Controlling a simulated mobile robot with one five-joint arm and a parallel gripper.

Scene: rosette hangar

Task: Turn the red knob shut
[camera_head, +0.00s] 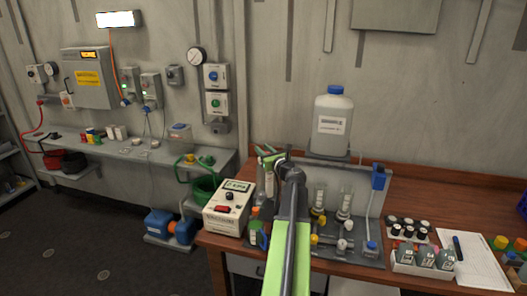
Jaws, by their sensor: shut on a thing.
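My gripper (269,154) shows in the head view at the left end of the bench rig, beyond my green and dark arm. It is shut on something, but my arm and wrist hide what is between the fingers. I cannot make out the red knob; it may be behind my arm or in the grip. The rig (373,257) is a grey stand with clear upright tubes. A yellow knob (314,239), a white knob (342,244) and a blue knob (372,245) show to the right of my arm.
A meter box (224,207) with a red switch stands left of my arm on the wooden bench (450,190). A large white bottle (331,122) stands behind the rig. A rack of small bottles (424,262) and a paper sheet (470,262) lie right.

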